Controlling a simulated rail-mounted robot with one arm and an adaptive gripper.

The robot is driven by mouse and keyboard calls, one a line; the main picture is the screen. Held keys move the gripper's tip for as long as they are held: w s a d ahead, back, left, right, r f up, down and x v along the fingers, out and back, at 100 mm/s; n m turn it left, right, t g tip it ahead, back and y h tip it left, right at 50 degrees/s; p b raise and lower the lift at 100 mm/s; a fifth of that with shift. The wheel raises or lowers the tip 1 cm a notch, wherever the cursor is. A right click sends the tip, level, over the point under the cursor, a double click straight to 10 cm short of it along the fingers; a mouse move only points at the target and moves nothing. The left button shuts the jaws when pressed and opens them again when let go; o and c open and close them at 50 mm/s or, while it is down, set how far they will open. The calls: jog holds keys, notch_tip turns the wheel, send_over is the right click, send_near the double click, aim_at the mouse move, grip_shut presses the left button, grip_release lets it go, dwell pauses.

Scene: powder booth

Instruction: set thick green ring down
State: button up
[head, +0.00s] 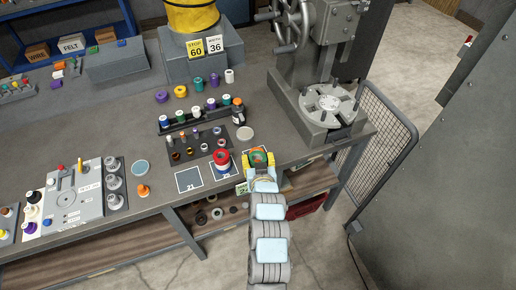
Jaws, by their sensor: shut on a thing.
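My gripper (260,158) is at the front edge of the workbench, right of the middle of the picture, seen from behind and above. It is shut on the thick green ring (259,156), of which a small green patch shows between the fingers, with some orange beside it. The fingers hide most of the ring. I cannot tell whether it touches the bench. Beneath and left of the gripper are dark marked squares with pale outlines; the one marked 21 (189,181) is bare.
Behind are a rack of small coloured pieces (200,117) and a pale round disc (245,134). A heavy machine with a round slotted table (328,103) stands right. A mesh guard (377,140) borders the bench's right end.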

jog(key=d+p+x, duration=0.1)
jog(key=x, duration=0.8)
send_over(257, 149)
jog(key=s, duration=0.3)
jog(key=shift+w+f+p, duration=0.1)
jog(key=shift+f+p, duration=0.2)
jog(key=shift+f, duration=2.3)
jog(key=shift+w+f, duration=0.25)
jog(key=shift+f, duration=1.65)
jog(key=shift+f+b, duration=0.2)
jog(key=shift+b, duration=0.1)
jog(key=o, duration=1.2)
jog(key=shift+r+p, duration=0.2)
jog(key=shift+p, duration=0.1)
